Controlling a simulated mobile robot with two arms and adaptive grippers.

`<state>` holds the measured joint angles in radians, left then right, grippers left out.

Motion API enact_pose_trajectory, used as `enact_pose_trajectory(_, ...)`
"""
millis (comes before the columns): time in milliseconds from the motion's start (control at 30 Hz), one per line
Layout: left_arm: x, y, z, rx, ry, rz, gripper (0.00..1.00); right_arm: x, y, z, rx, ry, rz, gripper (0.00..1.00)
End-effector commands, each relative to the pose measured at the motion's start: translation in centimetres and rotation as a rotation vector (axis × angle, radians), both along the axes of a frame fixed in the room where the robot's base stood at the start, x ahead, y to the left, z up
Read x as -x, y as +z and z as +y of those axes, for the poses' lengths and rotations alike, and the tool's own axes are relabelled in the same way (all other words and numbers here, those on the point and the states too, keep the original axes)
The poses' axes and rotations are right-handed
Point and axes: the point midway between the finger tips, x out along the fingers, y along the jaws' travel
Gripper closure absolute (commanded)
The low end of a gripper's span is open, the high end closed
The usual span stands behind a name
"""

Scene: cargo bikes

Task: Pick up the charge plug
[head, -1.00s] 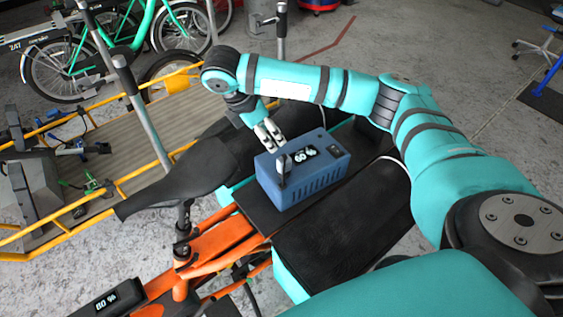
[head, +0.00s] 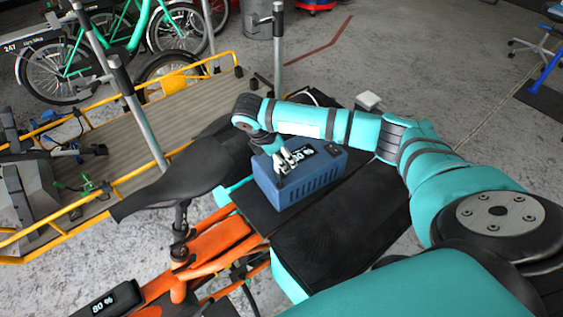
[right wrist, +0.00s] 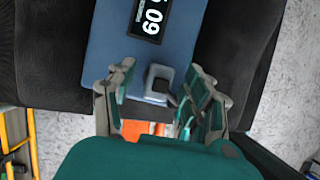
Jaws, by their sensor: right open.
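A blue charger box (head: 302,187) with a lit display sits on a black deck. In the right wrist view the charge plug (right wrist: 158,84), a grey, squarish loop with a dark middle, is at the near end of the box (right wrist: 110,35). My right gripper (head: 285,165) is over that end of the box, and mostly hides the plug in the head view. In the right wrist view the fingers of my right gripper (right wrist: 162,75) are open, one on each side of the plug; I cannot tell whether they touch it. My left gripper is not in view.
Black padded seats (head: 335,225) flank the box. A black saddle (head: 180,180) and orange bike frame (head: 215,243) stand at left front. A yellow-railed cargo bed (head: 130,140) is further left. Open concrete floor lies at the right.

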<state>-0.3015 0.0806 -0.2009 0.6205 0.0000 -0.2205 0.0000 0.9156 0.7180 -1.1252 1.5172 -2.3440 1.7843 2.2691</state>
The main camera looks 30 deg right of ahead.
Motion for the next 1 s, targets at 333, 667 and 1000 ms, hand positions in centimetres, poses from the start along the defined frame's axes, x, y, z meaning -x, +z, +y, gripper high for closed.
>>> enact_pose_trajectory(333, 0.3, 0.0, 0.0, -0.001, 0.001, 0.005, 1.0, 0.0, -0.1, 0.0, 0.0, 0.0, 0.0, 0.65)
enact_pose_trajectory(667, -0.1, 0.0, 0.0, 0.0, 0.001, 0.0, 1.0, 0.0, 0.0, 0.0, 0.0, 0.001, -0.001, 1.0)
enact_pose_trajectory(1000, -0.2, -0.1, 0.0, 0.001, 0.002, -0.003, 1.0, -0.1, 1.1, 0.0, -0.001, 0.001, -0.003, 1.0)
